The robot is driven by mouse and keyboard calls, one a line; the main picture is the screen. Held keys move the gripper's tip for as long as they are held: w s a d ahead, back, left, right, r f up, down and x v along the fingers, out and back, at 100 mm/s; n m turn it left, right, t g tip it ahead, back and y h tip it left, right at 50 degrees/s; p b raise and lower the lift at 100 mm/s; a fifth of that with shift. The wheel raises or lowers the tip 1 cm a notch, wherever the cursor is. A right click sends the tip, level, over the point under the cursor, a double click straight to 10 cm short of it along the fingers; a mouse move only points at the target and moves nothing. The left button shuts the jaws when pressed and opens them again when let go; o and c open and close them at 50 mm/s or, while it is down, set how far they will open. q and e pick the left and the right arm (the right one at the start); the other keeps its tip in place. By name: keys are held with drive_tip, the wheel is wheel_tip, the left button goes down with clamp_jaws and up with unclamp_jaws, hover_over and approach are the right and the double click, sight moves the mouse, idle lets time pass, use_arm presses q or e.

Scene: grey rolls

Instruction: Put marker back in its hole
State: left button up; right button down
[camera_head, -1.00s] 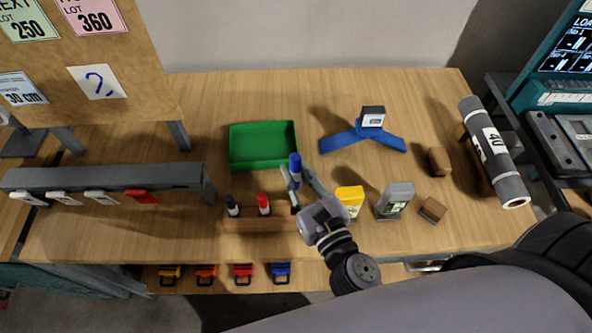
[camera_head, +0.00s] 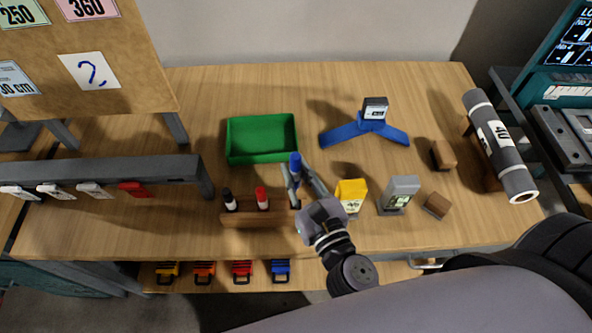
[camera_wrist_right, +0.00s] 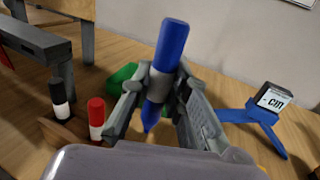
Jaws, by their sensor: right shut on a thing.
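A blue marker (camera_head: 295,164) is held near upright in my right gripper (camera_head: 303,181), above the right end of the wooden marker block (camera_head: 246,220). In the right wrist view the blue marker (camera_wrist_right: 164,62) is clasped between both fingers (camera_wrist_right: 160,95), slightly tilted, with its lower tip in the air. The black marker (camera_head: 229,200) and the red marker (camera_head: 262,198) stand in the block. The block's right part is partly hidden behind my gripper, so its hole there is not clear. My left gripper does not show.
A green tray (camera_head: 262,158) lies behind the block. A yellow box (camera_head: 351,192), a grey device (camera_head: 399,193) and a brown block (camera_head: 437,205) stand to the right of my gripper. A blue stand (camera_head: 364,130) is further back. A grey rail (camera_head: 110,170) is at left.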

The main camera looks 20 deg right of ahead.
sight(297, 189)
drive_tip(key=shift+m+h, duration=0.3)
drive_tip(key=shift+h, duration=0.1)
drive_tip(key=shift+f+b, duration=2.55)
drive_tip(key=shift+f, duration=0.05)
drive_tip(key=shift+f+b, duration=3.05)
drive_tip(key=shift+f, duration=0.3)
drive_tip(key=c, duration=1.5)
unclamp_jaws()
drive_tip(key=shift+o, duration=0.2)
drive_tip(key=shift+s, duration=0.15)
drive_tip(key=s, duration=1.1)
drive_tip(key=shift+s+d+r, duration=0.15)
drive_tip(key=shift+s+d, duration=0.15)
drive_tip(key=shift+s, duration=0.05)
